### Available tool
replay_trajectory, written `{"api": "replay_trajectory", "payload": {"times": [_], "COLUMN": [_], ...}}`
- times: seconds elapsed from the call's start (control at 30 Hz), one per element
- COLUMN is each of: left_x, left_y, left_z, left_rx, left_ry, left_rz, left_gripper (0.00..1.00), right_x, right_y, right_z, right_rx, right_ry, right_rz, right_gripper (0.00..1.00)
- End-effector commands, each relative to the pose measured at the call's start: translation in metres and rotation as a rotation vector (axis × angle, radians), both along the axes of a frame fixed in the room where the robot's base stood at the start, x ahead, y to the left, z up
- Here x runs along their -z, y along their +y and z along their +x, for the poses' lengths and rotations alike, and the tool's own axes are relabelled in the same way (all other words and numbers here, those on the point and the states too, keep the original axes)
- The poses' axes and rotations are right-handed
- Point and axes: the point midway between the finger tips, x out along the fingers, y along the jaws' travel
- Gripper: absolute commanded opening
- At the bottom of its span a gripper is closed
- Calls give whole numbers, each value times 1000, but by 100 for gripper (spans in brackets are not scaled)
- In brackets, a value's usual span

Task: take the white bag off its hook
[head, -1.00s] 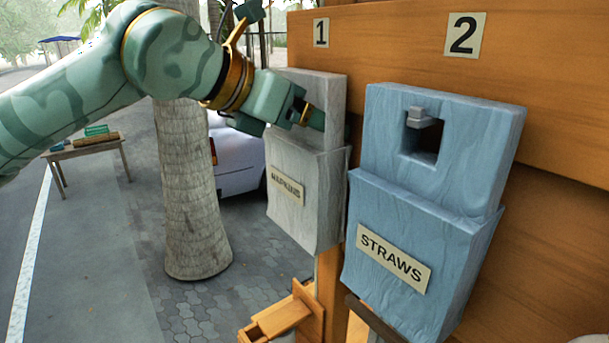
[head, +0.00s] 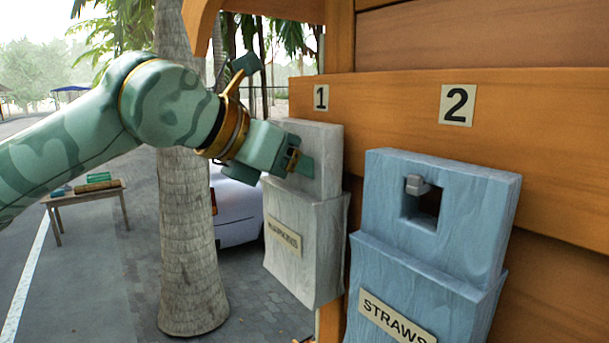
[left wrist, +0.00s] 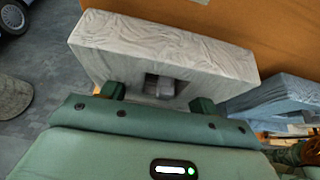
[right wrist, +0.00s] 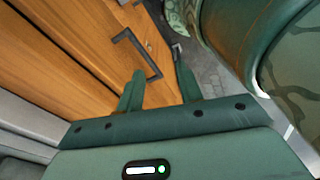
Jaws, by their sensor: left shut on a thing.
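The white bag (head: 300,245), a pale wrinkled bag with an illegible label, hangs at the board under sign 1. My left gripper (head: 300,162) reaches its slotted top part and is shut on it. In the left wrist view the bag (left wrist: 205,62) fills the space ahead of the gripper (left wrist: 157,93), one finger on each side of the slot. A grey hook end (left wrist: 165,88) shows in the slot; whether it still bears the bag I cannot tell. My right gripper (right wrist: 158,75) is open and empty in the right wrist view.
A blue bag (head: 435,205) labelled STRAWS hangs on its hook (head: 416,185) to the right, under sign 2. A palm trunk (head: 188,240) and a parked car stand behind. Wooden fronts with a dark handle (right wrist: 130,45) lie beyond my right gripper.

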Motion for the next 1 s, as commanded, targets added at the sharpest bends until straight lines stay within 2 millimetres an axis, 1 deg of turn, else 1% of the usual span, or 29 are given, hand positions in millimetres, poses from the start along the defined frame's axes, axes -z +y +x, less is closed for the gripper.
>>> {"api": "replay_trajectory", "payload": {"times": [0.03,0.17,0.37,0.47,0.6,0.7,0.8,0.9,1.0], "left_x": [2,3,5,6,5,4,3,1,1], "left_y": [3,14,39,58,89,108,123,133,139], "left_z": [-2,-10,-28,-41,-63,-78,-89,-96,-101], "left_rx": [0,-1,-1,-3,-4,-4,-2,-2,0], "left_ry": [-3,-3,-5,-4,-4,-4,-4,-2,-2], "left_rz": [-2,-1,-2,-3,-3,-2,-1,-1,-1], "left_gripper": [37,37,37,37,37,37,37,37,37], "right_x": [6,15,34,46,60,67,71,72,73], "right_y": [0,0,0,0,-1,-2,-2,-2,-2], "right_z": [0,0,0,0,0,-1,-1,-1,-1], "right_rx": [0,0,0,0,-1,-1,-1,-1,-1], "right_ry": [0,0,1,1,2,2,2,2,2], "right_rz": [0,0,0,0,-2,-2,-3,-3,-3], "right_gripper": [36,36,36,36,36,36,36,36,36]}}
